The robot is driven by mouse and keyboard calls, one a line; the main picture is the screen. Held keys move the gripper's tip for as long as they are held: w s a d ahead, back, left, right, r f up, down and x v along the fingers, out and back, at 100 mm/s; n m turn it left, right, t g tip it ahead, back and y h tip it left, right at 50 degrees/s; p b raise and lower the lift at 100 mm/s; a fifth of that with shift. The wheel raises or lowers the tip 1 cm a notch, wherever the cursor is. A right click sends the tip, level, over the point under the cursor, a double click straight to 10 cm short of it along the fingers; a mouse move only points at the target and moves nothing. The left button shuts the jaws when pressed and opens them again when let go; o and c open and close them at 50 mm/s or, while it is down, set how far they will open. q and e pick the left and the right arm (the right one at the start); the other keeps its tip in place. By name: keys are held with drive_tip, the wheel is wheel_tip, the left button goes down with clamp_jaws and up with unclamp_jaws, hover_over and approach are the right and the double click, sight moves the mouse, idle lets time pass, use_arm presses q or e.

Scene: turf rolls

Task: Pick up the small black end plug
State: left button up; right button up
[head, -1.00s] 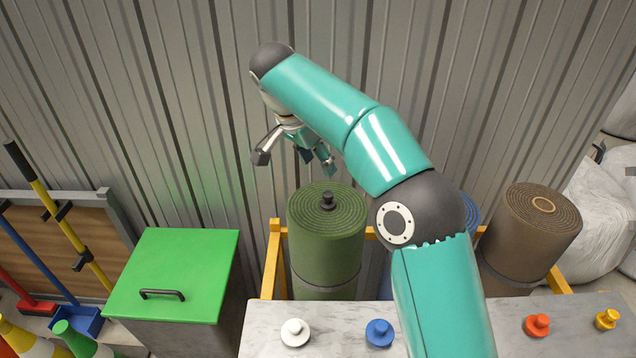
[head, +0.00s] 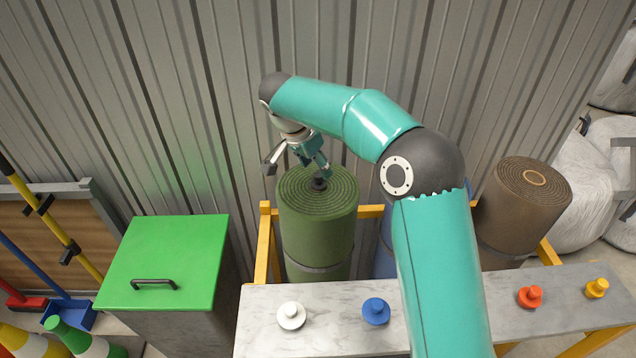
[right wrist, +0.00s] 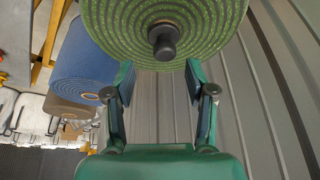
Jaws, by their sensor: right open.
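The small black end plug (head: 319,183) stands upright in the centre of the top of the green turf roll (head: 318,230). In the right wrist view the plug (right wrist: 164,42) sticks out of the spiral end of the green roll (right wrist: 110,30), ahead of the fingertips and roughly midway between them. My right gripper (head: 297,168) is at the top of the roll, close to the plug. Its two fingers (right wrist: 160,78) are spread apart with nothing between them. My left gripper does not show.
A blue roll (right wrist: 85,65) and a brown roll (head: 525,205) stand to the right in the yellow rack (head: 264,250). White (head: 291,315), blue (head: 376,311), red (head: 530,297) and yellow (head: 597,288) plugs sit on the grey bench in front. A green-lidded bin (head: 170,255) stands left; a corrugated wall is behind.

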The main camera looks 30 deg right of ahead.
sight(318, 174)
drive_tip(key=x, duration=0.1)
drive_tip(key=p+x, duration=0.1)
drive_tip(key=x, duration=0.3)
drive_tip(key=shift+w+a+f, duration=0.1)
drive_tip(key=shift+w, duration=0.2)
clamp_jaws()
